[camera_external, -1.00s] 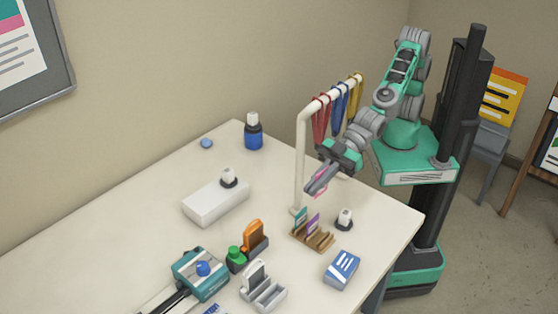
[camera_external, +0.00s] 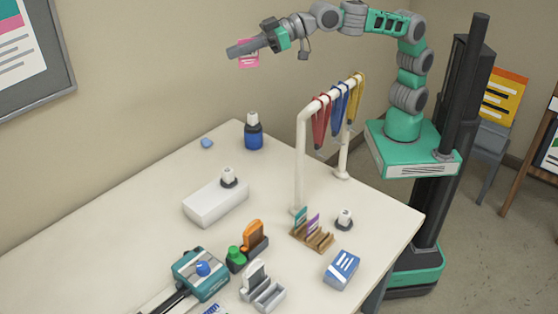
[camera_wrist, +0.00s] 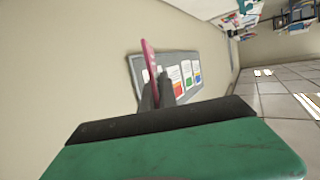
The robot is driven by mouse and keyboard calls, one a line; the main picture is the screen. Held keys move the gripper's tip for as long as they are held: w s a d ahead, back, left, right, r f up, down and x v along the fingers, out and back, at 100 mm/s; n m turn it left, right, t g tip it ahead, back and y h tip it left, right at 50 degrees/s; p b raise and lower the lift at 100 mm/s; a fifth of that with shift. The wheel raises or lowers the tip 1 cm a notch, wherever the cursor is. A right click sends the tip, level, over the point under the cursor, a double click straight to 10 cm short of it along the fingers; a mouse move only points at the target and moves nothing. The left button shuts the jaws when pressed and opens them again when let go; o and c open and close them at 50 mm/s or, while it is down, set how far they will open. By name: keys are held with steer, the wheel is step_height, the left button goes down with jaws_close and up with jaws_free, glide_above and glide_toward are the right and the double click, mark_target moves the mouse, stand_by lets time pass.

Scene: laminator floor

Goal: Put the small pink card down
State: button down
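The small pink card (camera_external: 249,55) is in my gripper (camera_external: 236,51), high above the back of the table and in front of the wall. In the wrist view the pink card (camera_wrist: 149,65) stands out edge-on between the dark fingers (camera_wrist: 157,92), which are shut on it. A wooden slotted rack (camera_external: 312,237) on the table holds a teal card (camera_external: 300,217) and a purple card (camera_external: 313,223). The card is far from the rack and from the table top.
A white rail with red, blue and yellow lanyards (camera_external: 340,105) stands near the right side of the table. A blue bottle (camera_external: 253,134), white box (camera_external: 215,203), laminator-like teal device (camera_external: 200,273) and blue box (camera_external: 342,269) stand on the table. The left of the table (camera_external: 90,240) is clear.

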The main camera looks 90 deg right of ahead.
steer(key=w+d+f+m+h+b, duration=0.25)
steer(key=w+d+f, duration=0.25)
steer(key=d+f, duration=0.3)
steer(key=w+d+f+m+h+b, duration=0.1)
steer(key=w+d+f+h+b, duration=0.2)
steer(key=d+f, duration=0.6)
steer(key=w+d+f+m+h+b, duration=0.1)
steer(key=d+f, duration=0.2)
steer(key=f, duration=0.7)
steer(key=w+d+f+m+h+b, duration=0.1)
steer(key=d+f, duration=0.2)
steer(key=f, duration=0.7)
steer(key=w+d+f+m+h+b, duration=0.1)
steer(key=d+f, duration=0.2)
steer(key=f, duration=0.7)
steer(key=shift+w+m+g, duration=0.2)
steer(key=shift+m+g, duration=0.05)
steer(key=shift+g, duration=0.05)
steer(key=c, duration=2.1)
jaws_free()
steer(key=shift+f+b, duration=0.15)
steer(key=shift+b, duration=0.25)
steer(key=o, duration=0.5)
steer(key=shift+c, duration=0.2)
